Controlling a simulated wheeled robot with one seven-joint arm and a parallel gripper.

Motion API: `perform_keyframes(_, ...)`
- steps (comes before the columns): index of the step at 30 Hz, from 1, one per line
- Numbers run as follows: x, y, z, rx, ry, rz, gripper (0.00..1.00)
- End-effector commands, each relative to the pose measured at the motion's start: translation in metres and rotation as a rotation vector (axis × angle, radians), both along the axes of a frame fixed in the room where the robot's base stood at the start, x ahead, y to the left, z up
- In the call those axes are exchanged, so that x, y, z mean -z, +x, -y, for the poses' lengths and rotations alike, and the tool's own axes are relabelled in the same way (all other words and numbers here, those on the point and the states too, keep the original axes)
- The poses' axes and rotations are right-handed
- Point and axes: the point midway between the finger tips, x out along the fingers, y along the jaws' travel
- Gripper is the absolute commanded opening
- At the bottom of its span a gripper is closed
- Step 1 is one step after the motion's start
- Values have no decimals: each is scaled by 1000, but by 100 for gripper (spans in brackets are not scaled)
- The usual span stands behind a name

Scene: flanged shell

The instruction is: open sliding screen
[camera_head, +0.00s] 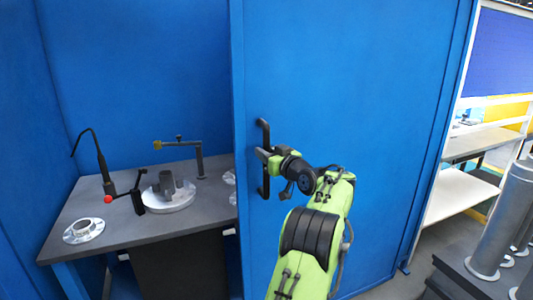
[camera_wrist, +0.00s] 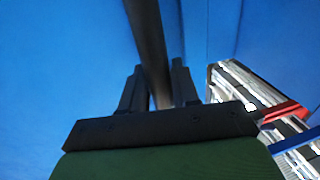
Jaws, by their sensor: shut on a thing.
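The sliding screen (camera_head: 350,90) is a tall blue panel that fills the middle and right of the head view. A black vertical bar handle (camera_head: 264,185) is on it near its left edge. My gripper (camera_head: 264,157) is at the handle's middle, shut on it. In the wrist view the handle (camera_wrist: 147,40) runs between the two dark fingers of my gripper (camera_wrist: 158,88). The screen stands partly aside, with an opening to its left. The part of the handle behind the fingers is hidden.
Left of the screen, a grey worktable (camera_head: 150,228) holds a flanged part (camera_head: 83,230), a round fixture (camera_head: 168,195) and a thin black stand (camera_head: 102,165). On the right are shelves (camera_head: 455,195) and grey metal cylinders (camera_head: 503,220).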

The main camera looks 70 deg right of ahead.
Motion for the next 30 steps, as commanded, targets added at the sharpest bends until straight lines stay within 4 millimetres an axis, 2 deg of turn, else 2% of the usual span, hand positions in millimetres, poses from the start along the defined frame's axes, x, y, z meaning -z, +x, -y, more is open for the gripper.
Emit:
perform_keyframes(3, 0, 0, 0, 2, 0, -1, 0)
perform_keyframes(4, 0, 0, 0, 1, 0, -1, 32)
perform_keyframes(7, 0, 0, 0, 1, 0, -1, 47)
perform_keyframes(15, 0, 0, 0, 0, -1, -1, 48)
perform_keyframes(18, 1, -8, -5, 1, 1, 0, 48)
perform_keyframes(20, 0, -18, -12, 4, 1, -1, 48)
perform_keyframes(30, 1, -94, -70, 6, 1, 0, 48)
